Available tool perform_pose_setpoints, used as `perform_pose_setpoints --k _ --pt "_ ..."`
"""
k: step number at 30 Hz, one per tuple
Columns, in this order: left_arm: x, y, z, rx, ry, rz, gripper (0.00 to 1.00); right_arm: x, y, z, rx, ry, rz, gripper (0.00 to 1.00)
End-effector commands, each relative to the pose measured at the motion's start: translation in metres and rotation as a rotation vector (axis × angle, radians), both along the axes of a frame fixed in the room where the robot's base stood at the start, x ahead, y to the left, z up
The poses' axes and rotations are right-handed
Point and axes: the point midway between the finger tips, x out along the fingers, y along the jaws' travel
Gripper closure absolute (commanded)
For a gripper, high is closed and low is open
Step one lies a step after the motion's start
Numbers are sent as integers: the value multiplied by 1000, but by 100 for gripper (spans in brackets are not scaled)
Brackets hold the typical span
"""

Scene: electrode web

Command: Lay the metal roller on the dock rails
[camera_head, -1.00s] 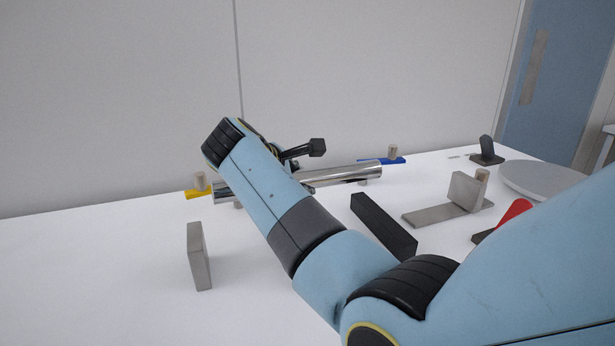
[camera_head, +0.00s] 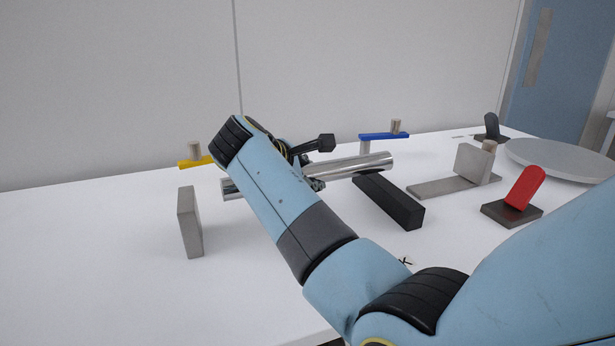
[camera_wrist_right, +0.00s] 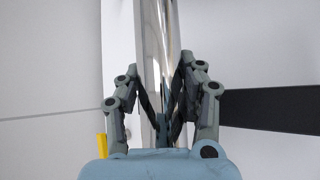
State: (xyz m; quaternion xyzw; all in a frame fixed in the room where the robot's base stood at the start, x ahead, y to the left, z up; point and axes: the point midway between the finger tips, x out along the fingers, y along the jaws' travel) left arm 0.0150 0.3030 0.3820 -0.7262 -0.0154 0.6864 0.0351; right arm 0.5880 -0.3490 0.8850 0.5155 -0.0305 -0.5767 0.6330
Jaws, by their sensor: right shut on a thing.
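The shiny metal roller (camera_head: 362,166) is held lengthwise across the scene, its left end showing past my forearm. My right gripper (camera_head: 314,180) is shut on it near its middle; my arm hides part of the grip and the roller. In the right wrist view the roller (camera_wrist_right: 152,50) runs up between the fingers (camera_wrist_right: 166,85). A yellow arm (camera_head: 194,162) and a blue arm (camera_head: 380,136), each with a peg, stand behind the roller to left and right. I cannot tell for certain which parts are the dock rails. My left gripper is not in view.
A long black bar (camera_head: 390,203) lies right of my forearm. A grey upright plate (camera_head: 190,223) stands at left. At right are a grey bracket (camera_head: 470,165), a red lever (camera_head: 525,187) on a dark base, and a round grey disc (camera_head: 560,160). The white table's front left is clear.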

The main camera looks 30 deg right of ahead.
Motion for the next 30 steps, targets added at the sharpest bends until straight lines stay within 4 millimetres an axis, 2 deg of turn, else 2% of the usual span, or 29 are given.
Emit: perform_pose_setpoints --k 1,5,16,30 --pt "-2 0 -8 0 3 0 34 1 0 -7 -1 -2 0 100" --pt "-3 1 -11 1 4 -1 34 1 0 -9 -1 -3 0 100" --pt "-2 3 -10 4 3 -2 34 1 0 -8 -1 -3 0 100" --pt "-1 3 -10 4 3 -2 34 1 0 -16 -2 -3 1 100"
